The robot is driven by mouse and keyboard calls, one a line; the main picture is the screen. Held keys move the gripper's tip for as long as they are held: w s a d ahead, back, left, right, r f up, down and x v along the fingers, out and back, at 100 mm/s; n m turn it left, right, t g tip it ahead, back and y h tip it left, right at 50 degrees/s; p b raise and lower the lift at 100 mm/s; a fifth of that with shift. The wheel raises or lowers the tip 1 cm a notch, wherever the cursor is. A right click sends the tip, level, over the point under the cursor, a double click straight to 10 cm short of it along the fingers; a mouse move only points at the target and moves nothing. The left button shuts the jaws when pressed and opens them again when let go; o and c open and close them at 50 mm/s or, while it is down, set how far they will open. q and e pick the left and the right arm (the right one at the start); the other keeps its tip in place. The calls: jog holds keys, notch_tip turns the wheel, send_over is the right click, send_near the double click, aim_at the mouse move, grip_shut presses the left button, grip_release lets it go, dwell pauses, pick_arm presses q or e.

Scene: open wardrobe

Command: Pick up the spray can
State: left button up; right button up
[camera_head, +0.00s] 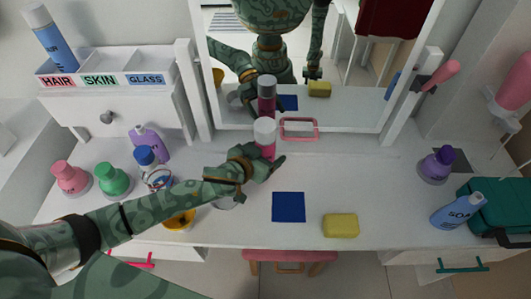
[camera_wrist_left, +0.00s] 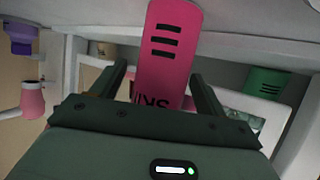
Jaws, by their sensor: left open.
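The spray can (camera_head: 265,136), pink with a white cap, stands upright on the white tabletop in front of the mirror. My left gripper (camera_head: 268,164) is at the near side of its lower part, which it partly hides. In the left wrist view, a pink body with dark lettering (camera_wrist_left: 170,45), which looks like the same can, shows between the two spread fingers of my left gripper (camera_wrist_left: 158,75). The fingers are open, with a gap visible beside the pink body; whether they touch it I cannot tell. My right gripper shows only as a possible reflection.
A blue cloth (camera_head: 289,207) and a yellow sponge (camera_head: 340,225) lie in front. Pink (camera_head: 70,177), green (camera_head: 114,180) and purple (camera_head: 150,141) bottles stand left. A pink-framed item (camera_head: 299,128) is right of the can. The mirror (camera_head: 350,110) stands close behind.

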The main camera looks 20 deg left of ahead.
pick_arm(q)
jog(key=shift+c, duration=0.3)
jog(key=c, duration=1)
jog(key=shift+c, duration=0.8)
jog(key=shift+r, duration=0.15)
